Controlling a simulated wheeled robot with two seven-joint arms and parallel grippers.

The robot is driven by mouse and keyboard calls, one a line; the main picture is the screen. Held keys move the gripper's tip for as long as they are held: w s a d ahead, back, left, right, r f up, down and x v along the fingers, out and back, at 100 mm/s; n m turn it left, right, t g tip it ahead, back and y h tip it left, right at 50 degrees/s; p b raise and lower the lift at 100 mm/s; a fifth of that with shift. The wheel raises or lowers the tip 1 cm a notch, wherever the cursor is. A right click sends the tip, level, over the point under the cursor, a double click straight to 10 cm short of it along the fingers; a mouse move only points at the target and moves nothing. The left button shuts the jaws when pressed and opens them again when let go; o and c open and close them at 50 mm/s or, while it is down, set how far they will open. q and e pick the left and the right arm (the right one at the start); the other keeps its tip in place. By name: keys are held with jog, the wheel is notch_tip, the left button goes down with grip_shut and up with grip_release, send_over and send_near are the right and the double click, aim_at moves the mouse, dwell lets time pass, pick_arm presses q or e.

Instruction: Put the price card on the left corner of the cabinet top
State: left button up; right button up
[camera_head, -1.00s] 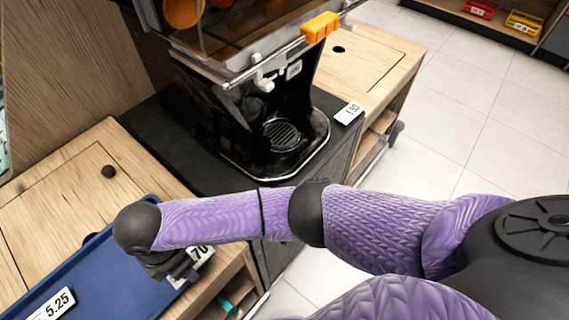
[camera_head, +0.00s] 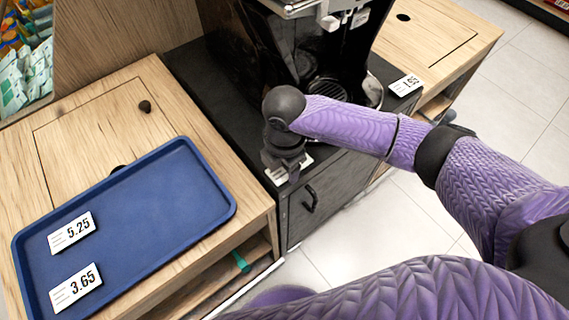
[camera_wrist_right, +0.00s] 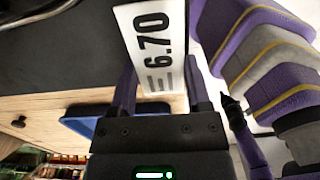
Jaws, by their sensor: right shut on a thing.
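My right gripper (camera_head: 287,168) is shut on a white price card (camera_wrist_right: 158,45) reading 6.70, seen in the right wrist view between its fingers. In the head view only a sliver of this card shows below the gripper, which hangs over the front left part of the black cabinet top (camera_head: 192,82). I cannot tell whether the card touches the top. The juicer (camera_head: 290,50) stands on this cabinet. Another price card (camera_head: 405,85), reading 1.95, lies at the cabinet's right front corner. My left gripper is not in view.
A blue tray (camera_head: 150,205) with a 5.25 card (camera_head: 71,232) and a 3.65 card (camera_head: 75,288) lies on the wooden counter (camera_head: 80,120) at left. Another wooden counter (camera_head: 435,35) stands at right. The cabinet door has a black handle (camera_head: 310,198).

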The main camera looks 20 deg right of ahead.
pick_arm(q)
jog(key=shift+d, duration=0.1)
pick_arm(e)
jog(key=shift+f, duration=0.1)
jog(key=o, duration=1.2)
jog(key=shift+o, duration=0.3)
jog(key=shift+r, duration=0.35)
notch_tip(320, 180, up, 7)
jog(key=p, duration=0.3)
jog(key=shift+f+p, duration=0.1)
jog(key=shift+p, duration=0.3)
jog(key=shift+r, duration=0.2)
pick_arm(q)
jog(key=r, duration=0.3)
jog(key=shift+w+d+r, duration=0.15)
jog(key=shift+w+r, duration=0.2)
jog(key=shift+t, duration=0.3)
pick_arm(e)
jog(key=shift+f, duration=0.1)
